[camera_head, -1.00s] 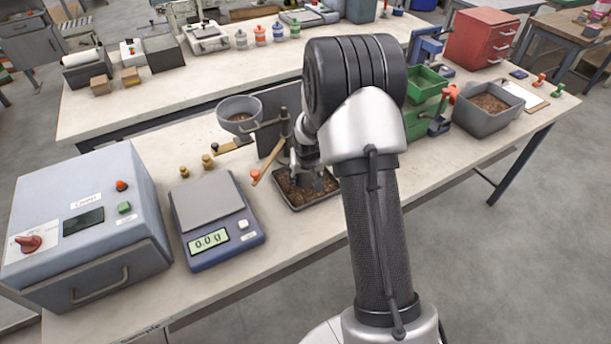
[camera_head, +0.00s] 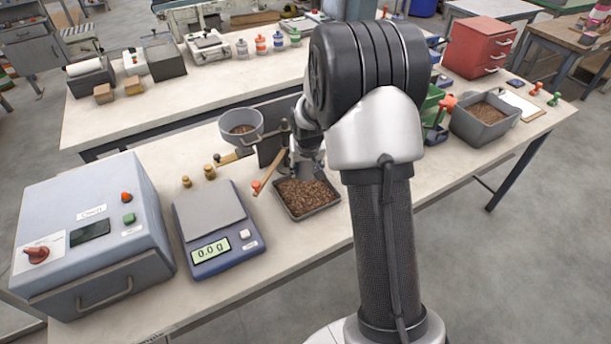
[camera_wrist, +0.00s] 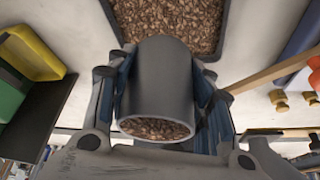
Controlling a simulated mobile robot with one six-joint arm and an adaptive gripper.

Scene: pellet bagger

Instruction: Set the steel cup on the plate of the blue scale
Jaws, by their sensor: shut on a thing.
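The steel cup (camera_wrist: 157,75) is a plain grey cylinder in the wrist view, held between the two fingers of my gripper (camera_wrist: 160,92). Brown pellets (camera_wrist: 156,128) show inside its mouth. In the head view my gripper (camera_head: 306,162) is over the back part of the pellet tray (camera_head: 322,212); the cup is hard to tell from the fingers there. The blue scale (camera_head: 226,256) stands to the left of the tray, its grey plate (camera_head: 207,211) bare and its display reading 0.0 g.
A blue-grey box machine (camera_head: 95,255) stands left of the scale. Two brass weights (camera_head: 198,176) stand behind the scale. A wooden-handled tool with an orange end (camera_head: 266,176) lies between scale and tray. A grey funnel (camera_head: 241,124) is behind; a pellet bin (camera_head: 486,119) stands right.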

